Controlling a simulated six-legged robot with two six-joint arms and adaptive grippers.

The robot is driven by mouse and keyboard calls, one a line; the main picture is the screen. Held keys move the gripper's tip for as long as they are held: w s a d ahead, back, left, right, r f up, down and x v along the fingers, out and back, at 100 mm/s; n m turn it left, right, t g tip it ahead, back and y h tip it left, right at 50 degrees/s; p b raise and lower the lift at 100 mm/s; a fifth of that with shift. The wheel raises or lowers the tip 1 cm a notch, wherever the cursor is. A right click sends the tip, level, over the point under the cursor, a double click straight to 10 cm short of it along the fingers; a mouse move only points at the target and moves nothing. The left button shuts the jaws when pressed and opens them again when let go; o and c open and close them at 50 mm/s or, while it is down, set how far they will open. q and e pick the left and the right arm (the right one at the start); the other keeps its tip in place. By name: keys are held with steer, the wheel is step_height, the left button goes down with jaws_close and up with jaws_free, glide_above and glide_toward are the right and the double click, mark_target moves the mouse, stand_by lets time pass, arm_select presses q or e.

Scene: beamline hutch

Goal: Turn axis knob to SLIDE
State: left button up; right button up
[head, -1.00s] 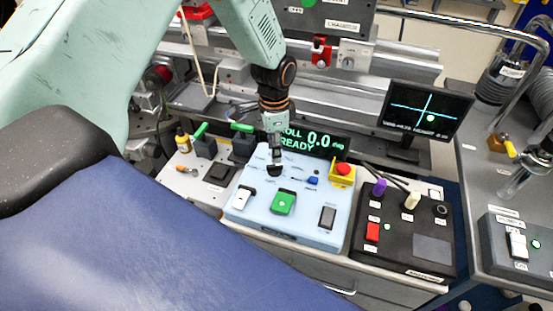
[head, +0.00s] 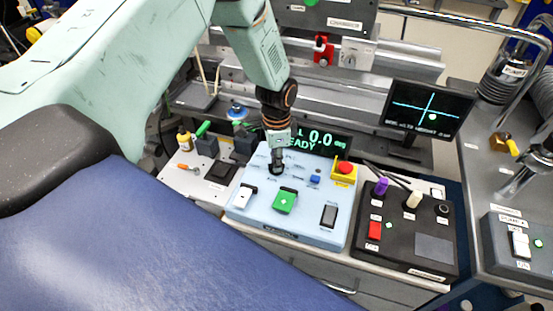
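A light blue control box (head: 262,214) stands on the bench in the middle of the head view. Its axis knob is hidden or nearly hidden under the tip of my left gripper (head: 277,168). That gripper points down at the upper left part of the panel, with its fingers close together at a dark round part there. I cannot tell whether they grip it. The display (head: 325,141) behind reads 0.0 and "READY", its left part covered by my gripper. My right gripper is not in view.
The box also carries a green button (head: 285,201), a white switch (head: 244,196), a black rocker (head: 329,215), a blue button (head: 314,179) and a red stop button (head: 345,167). A black control box (head: 405,235) stands close on the right. A monitor (head: 429,108) stands behind it.

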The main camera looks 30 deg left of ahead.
arm_select(q)
steer(key=shift+w, duration=0.1)
steer(key=shift+c, duration=0.8)
steer(key=shift+r, duration=0.15)
jaws_close()
